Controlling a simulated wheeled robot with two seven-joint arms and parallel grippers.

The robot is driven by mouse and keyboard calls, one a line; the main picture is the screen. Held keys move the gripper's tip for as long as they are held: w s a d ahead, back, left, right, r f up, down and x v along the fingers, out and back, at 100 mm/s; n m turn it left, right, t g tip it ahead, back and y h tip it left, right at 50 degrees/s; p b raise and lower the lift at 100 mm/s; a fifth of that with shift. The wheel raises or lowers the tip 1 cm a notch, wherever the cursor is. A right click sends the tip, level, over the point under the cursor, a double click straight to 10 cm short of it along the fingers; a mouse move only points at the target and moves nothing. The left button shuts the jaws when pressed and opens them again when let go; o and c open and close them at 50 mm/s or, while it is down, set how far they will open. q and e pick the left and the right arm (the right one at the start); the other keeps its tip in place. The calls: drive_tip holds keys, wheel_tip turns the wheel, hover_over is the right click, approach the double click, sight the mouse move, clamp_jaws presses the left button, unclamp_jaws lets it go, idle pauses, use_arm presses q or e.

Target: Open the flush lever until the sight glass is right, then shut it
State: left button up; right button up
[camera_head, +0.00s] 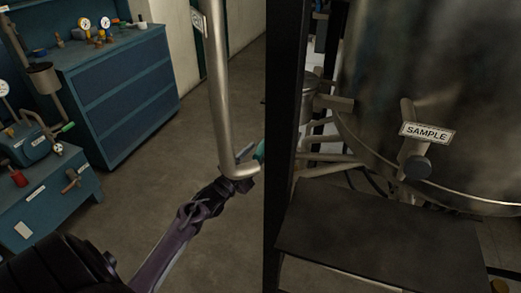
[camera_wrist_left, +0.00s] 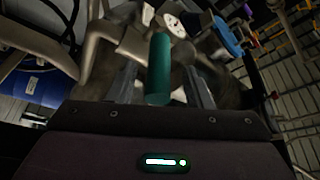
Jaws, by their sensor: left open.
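A green cylindrical handle (camera_wrist_left: 158,70), which looks like the flush lever's grip, stands between the two fingers of my left gripper (camera_wrist_left: 161,88) in the left wrist view. The fingers are apart on either side of it; I cannot tell whether either touches it. In the head view a small part of the green handle (camera_head: 259,152) shows beside the black post, and my left gripper (camera_head: 240,182) is at the lower end of a bent steel pipe (camera_head: 218,90). The rest of the lever is hidden. I cannot make out the sight glass. My right gripper is not in view.
A black post (camera_head: 284,110) stands close right of my left gripper. Behind it are a large steel tank (camera_head: 440,70) with a SAMPLE label (camera_head: 427,133) and a dark flat plate (camera_head: 380,240). A blue cabinet (camera_head: 120,85) stands left; the floor (camera_head: 170,165) between is clear.

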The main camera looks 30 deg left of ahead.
sight(261, 150)
use_arm(q)
drive_tip(key=shift+x, duration=1.95)
drive_tip(key=shift+f, duration=0.1)
clamp_jaws()
